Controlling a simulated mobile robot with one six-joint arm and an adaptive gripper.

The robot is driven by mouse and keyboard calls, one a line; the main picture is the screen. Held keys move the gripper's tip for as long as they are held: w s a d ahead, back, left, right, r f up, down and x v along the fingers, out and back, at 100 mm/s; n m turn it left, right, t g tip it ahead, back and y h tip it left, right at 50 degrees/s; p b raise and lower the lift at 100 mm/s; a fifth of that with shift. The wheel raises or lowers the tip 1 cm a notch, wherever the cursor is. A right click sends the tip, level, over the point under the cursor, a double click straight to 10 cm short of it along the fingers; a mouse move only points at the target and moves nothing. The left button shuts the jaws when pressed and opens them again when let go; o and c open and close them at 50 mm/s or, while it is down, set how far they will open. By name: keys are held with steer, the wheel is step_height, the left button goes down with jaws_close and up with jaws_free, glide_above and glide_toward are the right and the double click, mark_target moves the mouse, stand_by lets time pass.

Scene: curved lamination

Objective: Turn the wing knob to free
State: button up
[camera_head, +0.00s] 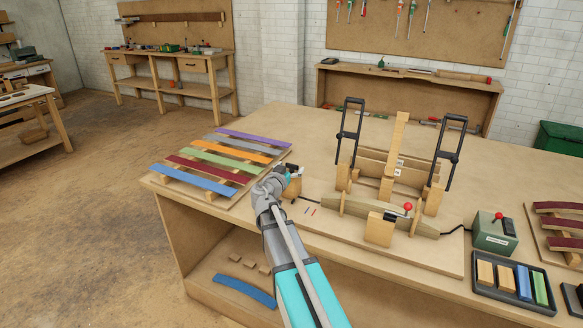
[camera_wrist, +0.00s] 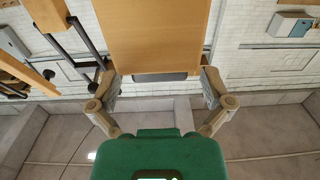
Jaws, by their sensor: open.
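My gripper (camera_head: 289,174) is at the left end of the lamination fixture, low over the bench, and partly hides what is there. In the wrist view my gripper (camera_wrist: 158,78) is open, with one finger on each side and a wide gap between them. A wooden piece (camera_wrist: 160,35) fills the upper middle of that view, with a dark bar along its lower edge; I cannot tell whether the fingers touch either. I cannot make out the wing knob for certain in either view. The fixture's wooden form (camera_head: 355,207) stands right of my gripper.
Two black-handled clamps (camera_head: 348,132) (camera_head: 450,140) rise from the fixture. A green box with a red-knobbed lever (camera_head: 495,234) and a black tray (camera_head: 487,292) stand to the right. Coloured strips (camera_head: 225,158) lie on a rack at left. A thin cable runs near my gripper.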

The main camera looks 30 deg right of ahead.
steer(key=v, duration=1.1)
steer(key=shift+s+a, duration=0.1)
stand_by(0.4)
